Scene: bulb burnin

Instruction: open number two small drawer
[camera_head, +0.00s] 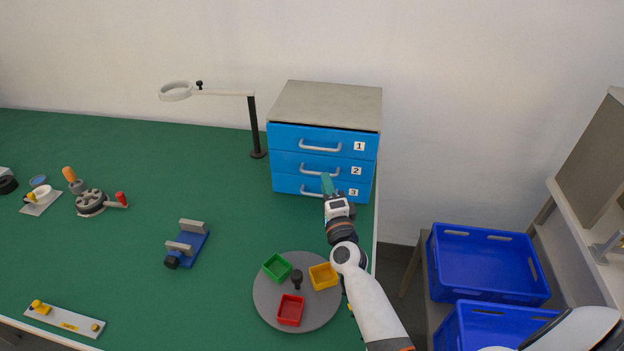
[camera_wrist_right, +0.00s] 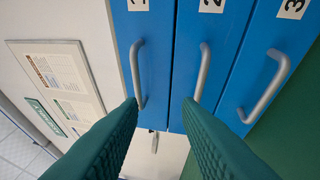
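The blue drawer cabinet with a grey top (camera_head: 327,105) stands at the back of the green table. Its three drawers look shut. Number two drawer (camera_head: 290,161) is the middle one, with a grey bar handle (camera_head: 319,172). In the right wrist view this handle (camera_wrist_right: 202,73) is just above the tip of the right-hand finger. My right gripper (camera_head: 327,183) is in front of the lower drawers, and its green fingers (camera_wrist_right: 160,106) are apart with nothing between them. Whether a fingertip touches a handle I cannot tell. My left gripper is not in view.
Number one handle (camera_wrist_right: 138,75) and number three handle (camera_wrist_right: 265,88) lie either side. A turntable (camera_head: 268,307) with small coloured trays is beside my right arm. A magnifier lamp (camera_head: 255,125) stands left of the cabinet. Blue crates (camera_head: 485,265) are off the table's right.

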